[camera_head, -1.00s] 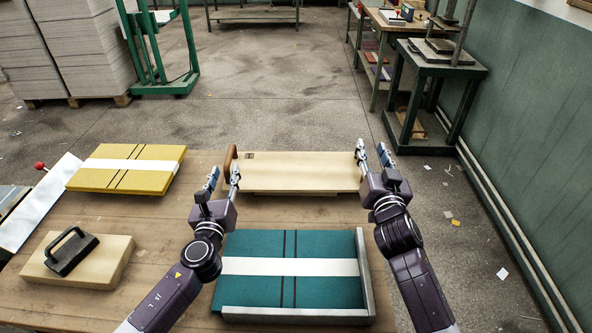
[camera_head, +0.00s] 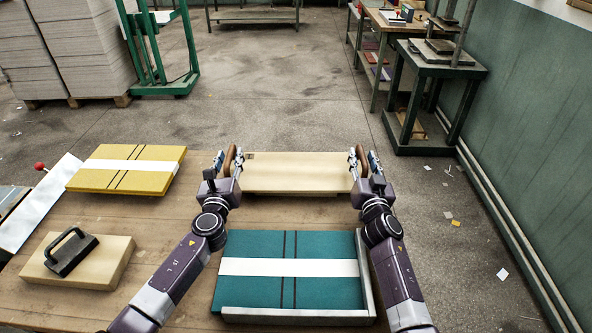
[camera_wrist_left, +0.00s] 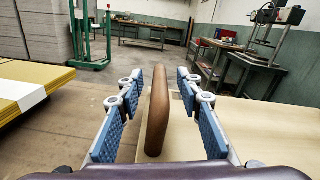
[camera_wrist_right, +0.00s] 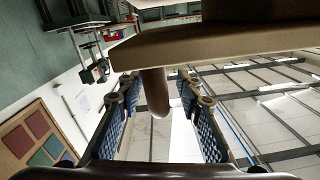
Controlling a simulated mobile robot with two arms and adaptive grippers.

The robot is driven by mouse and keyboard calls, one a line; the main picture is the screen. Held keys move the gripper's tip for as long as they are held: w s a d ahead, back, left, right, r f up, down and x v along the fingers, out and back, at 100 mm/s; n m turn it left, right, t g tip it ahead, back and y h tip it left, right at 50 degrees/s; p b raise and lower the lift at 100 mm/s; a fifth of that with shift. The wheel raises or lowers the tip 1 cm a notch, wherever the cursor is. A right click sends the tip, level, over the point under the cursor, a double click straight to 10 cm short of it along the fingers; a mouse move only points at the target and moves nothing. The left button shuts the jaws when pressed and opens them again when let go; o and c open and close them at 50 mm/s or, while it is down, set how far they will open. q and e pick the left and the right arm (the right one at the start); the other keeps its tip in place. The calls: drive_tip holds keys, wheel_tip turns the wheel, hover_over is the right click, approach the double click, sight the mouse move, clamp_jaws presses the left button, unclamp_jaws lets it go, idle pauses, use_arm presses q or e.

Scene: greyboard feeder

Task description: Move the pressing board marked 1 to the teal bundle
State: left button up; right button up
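The pale wooden pressing board (camera_head: 295,173) lies at the table's far edge with a brown handle at each end. A small dark mark shows at its far left corner, too small to read. My left gripper (camera_head: 226,160) is open, its fingers on either side of the left handle (camera_wrist_left: 157,110), with gaps on both sides. My right gripper (camera_head: 365,160) is open around the right handle (camera_wrist_right: 155,92), which shows between its fingers in the right wrist view. The teal bundle (camera_head: 255,247) with a white band and two dark straps lies nearer, between my arms.
A metal corner guide (camera_head: 295,315) edges the teal bundle in front and at right. A yellow bundle (camera_head: 165,163) lies at left. A wooden block with a black handle (camera_head: 95,268) sits front left. Bare table lies between.

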use_arm(q)
drive_tip(key=shift+w, duration=0.15)
use_arm(e)
drive_tip(key=shift+w, duration=0.25)
use_arm(q)
drive_tip(key=shift+c, duration=0.2)
use_arm(e)
drive_tip(key=shift+c, duration=0.2)
use_arm(q)
clamp_jaws()
use_arm(e)
clamp_jaws()
use_arm(q)
drive_tip(key=shift+r, duration=0.15)
use_arm(e)
drive_tip(key=shift+r, duration=0.15)
